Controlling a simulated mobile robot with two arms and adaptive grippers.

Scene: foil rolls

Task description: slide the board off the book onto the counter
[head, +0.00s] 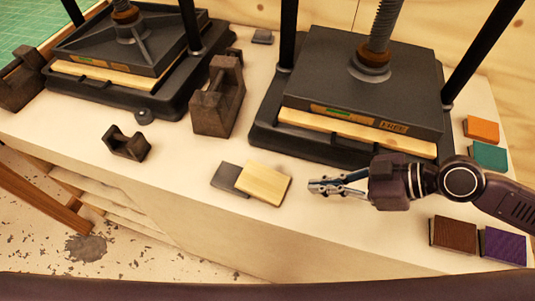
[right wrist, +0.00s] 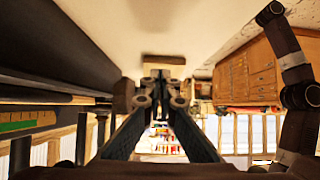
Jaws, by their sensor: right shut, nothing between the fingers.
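A pale wooden board (head: 264,184) lies near the counter's front edge. It covers the right part of a dark grey book (head: 227,177), whose left part shows from under it. How far the book reaches beneath the board is hidden. My right gripper (head: 312,187) is shut and empty, just right of the board, with a small gap between its tips and the board's right side. In the right wrist view the shut fingers (right wrist: 160,78) point at a tan edge (right wrist: 164,60), which looks like the board. My left gripper is not in view.
The cream counter (head: 200,215) is bare in front of the board. Two black presses (head: 365,85) (head: 125,45) stand behind. Dark blocks (head: 217,100) (head: 126,143) sit to the left. Brown (head: 453,235) and purple (head: 503,246) books lie at the right, with orange (head: 482,129) and teal (head: 488,156) ones farther back.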

